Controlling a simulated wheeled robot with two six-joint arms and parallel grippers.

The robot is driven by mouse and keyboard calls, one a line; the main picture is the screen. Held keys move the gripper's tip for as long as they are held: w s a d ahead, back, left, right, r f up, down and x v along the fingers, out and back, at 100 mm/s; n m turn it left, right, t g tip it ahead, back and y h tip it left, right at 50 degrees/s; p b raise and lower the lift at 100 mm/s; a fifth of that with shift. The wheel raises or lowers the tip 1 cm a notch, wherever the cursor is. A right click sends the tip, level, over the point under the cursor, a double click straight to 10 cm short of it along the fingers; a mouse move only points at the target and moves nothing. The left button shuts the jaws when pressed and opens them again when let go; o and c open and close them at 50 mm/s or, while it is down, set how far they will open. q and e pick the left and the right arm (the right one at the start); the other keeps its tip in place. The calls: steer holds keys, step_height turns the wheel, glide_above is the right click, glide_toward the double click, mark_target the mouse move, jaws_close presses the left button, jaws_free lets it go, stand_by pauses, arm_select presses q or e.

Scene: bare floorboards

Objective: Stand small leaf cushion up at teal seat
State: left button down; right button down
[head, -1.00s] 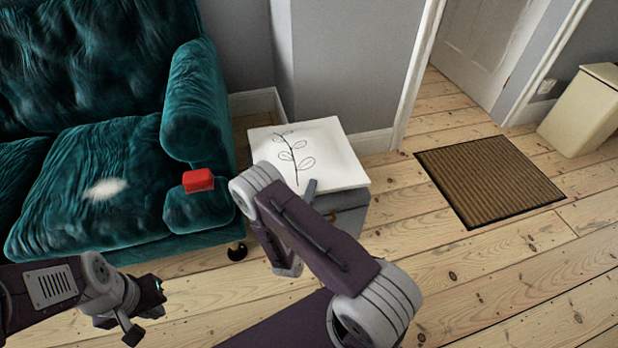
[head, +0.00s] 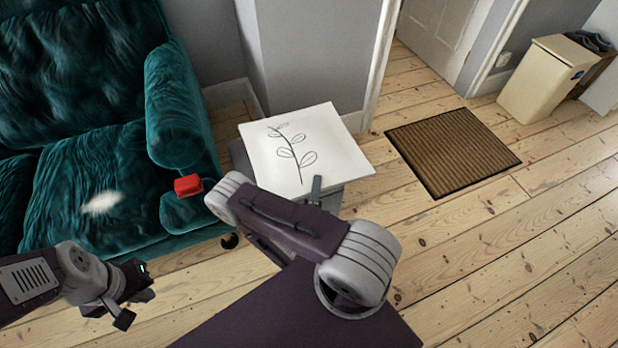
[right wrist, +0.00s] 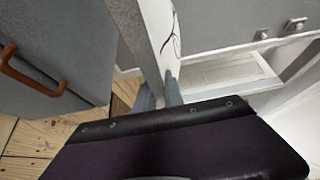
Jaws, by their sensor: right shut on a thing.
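The small leaf cushion (head: 266,158) is a white square with a dark leaf sprig, above a grey cabinet in the head view. My right gripper (head: 316,190) is shut on its near edge. The right wrist view shows the cushion (right wrist: 158,25) edge-on between the fingers (right wrist: 159,95). Whether it touches the cabinet is hard to tell. The teal seat (head: 65,170) is a tufted velvet sofa at the left, with a pale patch on its seat. My left gripper (head: 138,306) looks open and empty, low in front of the sofa.
A red block (head: 188,186) lies on the front of the sofa arm (head: 178,120), between seat and cushion. The grey cabinet (right wrist: 60,50) shows a brown handle in the wrist view. A brown doormat (head: 452,150) and cream bin (head: 545,80) are at the right. Floorboards there are clear.

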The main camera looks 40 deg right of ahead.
step_height(320, 180, up, 16)
steer(key=p, duration=1.5)
